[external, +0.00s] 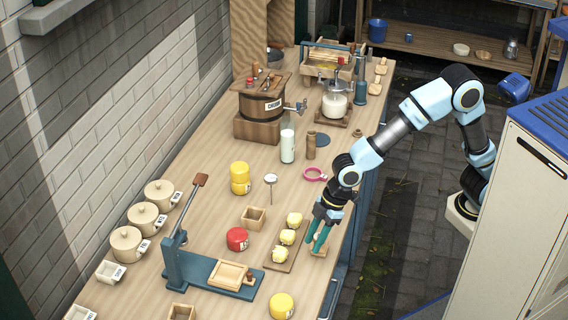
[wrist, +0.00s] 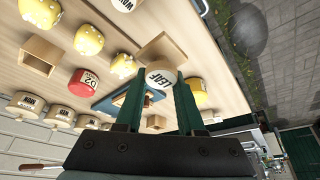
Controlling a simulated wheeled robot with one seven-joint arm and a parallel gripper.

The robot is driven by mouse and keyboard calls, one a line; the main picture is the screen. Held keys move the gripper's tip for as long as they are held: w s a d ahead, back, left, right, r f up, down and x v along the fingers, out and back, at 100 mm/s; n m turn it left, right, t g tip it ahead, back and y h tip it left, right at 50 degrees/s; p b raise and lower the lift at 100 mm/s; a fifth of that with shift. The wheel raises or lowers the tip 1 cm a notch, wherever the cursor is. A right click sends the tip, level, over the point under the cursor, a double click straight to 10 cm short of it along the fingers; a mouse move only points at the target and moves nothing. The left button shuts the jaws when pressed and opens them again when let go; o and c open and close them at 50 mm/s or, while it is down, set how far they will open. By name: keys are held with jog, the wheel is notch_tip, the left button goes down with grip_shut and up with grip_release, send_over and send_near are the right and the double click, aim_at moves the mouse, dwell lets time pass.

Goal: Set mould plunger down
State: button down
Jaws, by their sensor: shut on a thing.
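My gripper (external: 317,243) reaches down near the right edge of the counter. Its green fingers are shut on the mould plunger (external: 319,251), a pale wooden piece mostly hidden by the fingers in the external view. In the wrist view the plunger's round end marked LEAF (wrist: 161,78) sits between the fingertips, with a square wooden plate (wrist: 160,46) beyond it. The plunger is low over the counter, just right of the board (external: 285,262) with yellow butter pats; I cannot tell whether it touches the counter.
A blue lever press (external: 180,262) with a wooden tray (external: 230,274) stands to the left. A red round tin (external: 237,239), a small wooden box (external: 253,218) and a yellow round tin (external: 281,306) are nearby. The counter edge is close on the right.

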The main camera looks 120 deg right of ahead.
jog(key=shift+d+r, duration=0.15)
jog(key=shift+r, duration=0.3)
jog(key=s+d+p, duration=0.2)
jog(key=s+d, duration=0.2)
jog(key=d, duration=1.1)
jog(key=p, duration=0.1)
send_over(298, 202)
jog(key=s, duration=0.2)
notch_tip(298, 202, down, 10)
jog(key=shift+w+r+p, duration=0.1)
jog(key=shift+r+p, duration=0.05)
jog(key=shift+p, duration=0.9)
jog(key=shift+f, duration=0.2)
jog(key=c, duration=0.5)
grip_release()
jog(key=shift+r, duration=0.2)
